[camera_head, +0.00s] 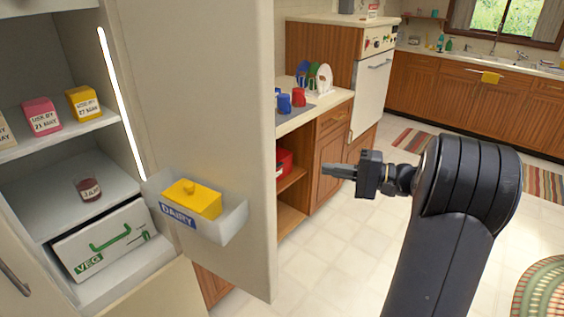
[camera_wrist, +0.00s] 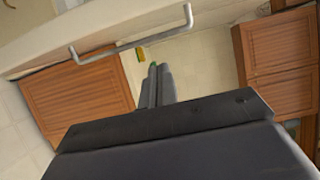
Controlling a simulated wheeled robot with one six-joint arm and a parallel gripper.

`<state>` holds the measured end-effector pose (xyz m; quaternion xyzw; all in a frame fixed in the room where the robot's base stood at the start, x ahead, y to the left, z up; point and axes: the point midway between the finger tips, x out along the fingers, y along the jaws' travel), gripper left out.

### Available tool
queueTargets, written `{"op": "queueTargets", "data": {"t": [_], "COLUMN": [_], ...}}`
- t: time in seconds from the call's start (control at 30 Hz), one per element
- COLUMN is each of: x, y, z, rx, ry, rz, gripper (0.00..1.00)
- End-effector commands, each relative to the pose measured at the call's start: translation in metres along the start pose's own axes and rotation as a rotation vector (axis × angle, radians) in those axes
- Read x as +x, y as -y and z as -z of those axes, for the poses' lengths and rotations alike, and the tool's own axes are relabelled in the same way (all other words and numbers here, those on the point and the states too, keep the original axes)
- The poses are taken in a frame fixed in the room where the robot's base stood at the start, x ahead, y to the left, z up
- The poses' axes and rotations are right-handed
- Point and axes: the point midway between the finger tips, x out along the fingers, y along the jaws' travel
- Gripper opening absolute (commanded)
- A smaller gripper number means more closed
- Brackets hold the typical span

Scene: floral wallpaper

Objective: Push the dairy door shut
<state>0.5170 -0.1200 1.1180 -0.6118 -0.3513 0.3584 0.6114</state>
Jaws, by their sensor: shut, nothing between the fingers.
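The dairy door (camera_head: 205,95) is the tall cream fridge door. It stands wide open, with its inner face towards me. A clear bin marked DAIRY (camera_head: 228,222) on its inner side holds a yellow butter dish (camera_head: 192,198). My gripper (camera_head: 325,171) is shut and empty, to the right of the door's free edge and apart from it in the head view. The wrist view shows the shut fingers (camera_wrist: 154,72) below a grey bar handle (camera_wrist: 130,46) on a pale panel, which looks like the door's outer side. The door's outer face is hidden in the head view.
The fridge shelves hold cartons (camera_head: 42,115), a jam jar (camera_head: 88,188) and a VEG drawer (camera_head: 100,240). Behind the door stands a counter (camera_head: 318,112) with cups and a plate rack, above open shelves. Tiled floor (camera_head: 325,265) lies clear right of the door.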

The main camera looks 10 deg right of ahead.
Motion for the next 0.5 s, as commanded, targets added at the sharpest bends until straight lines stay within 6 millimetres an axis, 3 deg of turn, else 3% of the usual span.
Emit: {"op": "queueTargets", "data": {"t": [0.17, 0.5], "x": [0.012, 0.084], "y": [0.003, 0.004], "z": [0.002, 0.001], "rx": [-0.005, -0.002], "ry": [-0.001, 0.002], "rz": [0.013, 0.01], "gripper": [0.0, 0.0]}}
